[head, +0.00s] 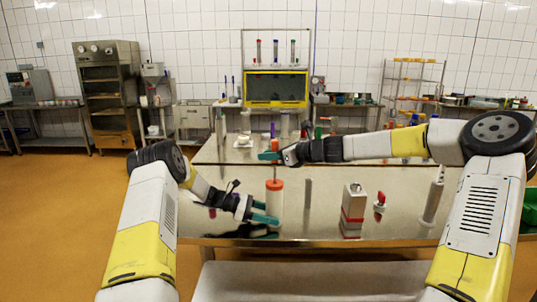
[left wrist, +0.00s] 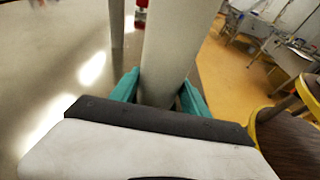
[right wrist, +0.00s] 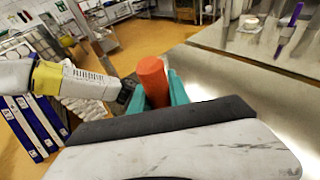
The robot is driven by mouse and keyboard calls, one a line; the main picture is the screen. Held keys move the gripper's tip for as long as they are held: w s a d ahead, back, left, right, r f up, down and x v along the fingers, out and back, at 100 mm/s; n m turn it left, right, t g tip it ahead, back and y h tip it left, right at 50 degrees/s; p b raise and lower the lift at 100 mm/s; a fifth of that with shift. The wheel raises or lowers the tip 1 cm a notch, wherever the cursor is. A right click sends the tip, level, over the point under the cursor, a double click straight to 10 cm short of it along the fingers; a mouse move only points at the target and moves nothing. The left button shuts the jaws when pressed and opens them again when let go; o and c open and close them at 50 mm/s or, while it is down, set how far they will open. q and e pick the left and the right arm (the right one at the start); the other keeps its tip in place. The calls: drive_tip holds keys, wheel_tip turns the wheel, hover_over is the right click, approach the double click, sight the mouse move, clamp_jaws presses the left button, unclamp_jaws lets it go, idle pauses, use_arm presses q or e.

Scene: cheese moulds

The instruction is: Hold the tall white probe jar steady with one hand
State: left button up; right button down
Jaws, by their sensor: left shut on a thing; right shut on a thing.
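The tall white probe jar (head: 274,204) stands on the steel table, upright, with an orange top (head: 274,184). My left gripper (head: 264,213) is shut around its lower part. The left wrist view shows the pale jar body (left wrist: 178,45) between the teal fingers. My right gripper (head: 270,155) is above the jar, shut on an orange handle (head: 274,145). The handle shows as an orange cylinder (right wrist: 153,80) in the right wrist view. A thin dark rod runs from below the right gripper down towards the orange top; whether its tip is inside the jar I cannot tell.
To the right on the steel table (head: 320,215) stand a grey block with red bands (head: 353,210), a small red-and-white item (head: 379,205) and a tall grey cylinder (head: 433,200). A slim grey post (head: 308,200) stands just right of the jar. Several items line the table's back.

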drive_tip(key=shift+f, duration=3.45)
drive_tip(key=c, duration=1.2)
unclamp_jaws()
drive_tip(key=shift+o, duration=0.2)
drive_tip(key=v, duration=1.2)
drive_tip(key=shift+f, duration=0.1)
use_arm(q)
drive_tip(key=o, duration=1.1)
drive_tip(key=shift+c, duration=0.2)
drive_tip(key=shift+a, duration=0.1)
